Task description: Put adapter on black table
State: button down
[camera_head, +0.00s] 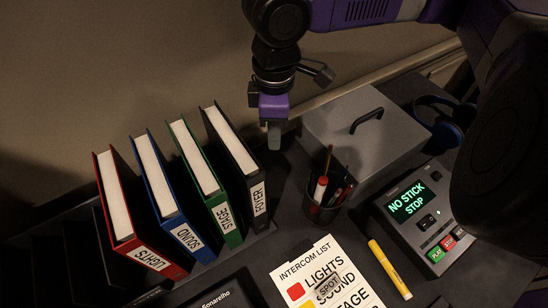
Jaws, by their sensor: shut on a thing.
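My gripper (273,128) points down at the upper middle, behind the black binder and left of the grey box. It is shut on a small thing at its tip. I take this to be the adapter, but its outline is mostly hidden and it blends with the grey fingers. The black table (288,222) runs beneath the objects, with bare dark surface between the binders and the pen cup. I cannot tell how high my gripper is above it.
Red, blue, green and black binders (205,160) stand at the left. A grey box (350,120) with a handle, a pen cup (322,203), an intercom list (325,275), a yellow marker (390,269) and a display unit (420,215) crowd the right.

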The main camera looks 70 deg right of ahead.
aim_at(275, 168)
jog(key=shift+f+b, duration=0.75)
jog(key=shift+f, duration=3.6)
jog(key=shift+f, duration=0.15)
jog(key=c, duration=1.3)
grip_release()
notch_tip(275, 168, up, 12)
jog(key=p, duration=0.2)
jog(key=shift+p, duration=0.3)
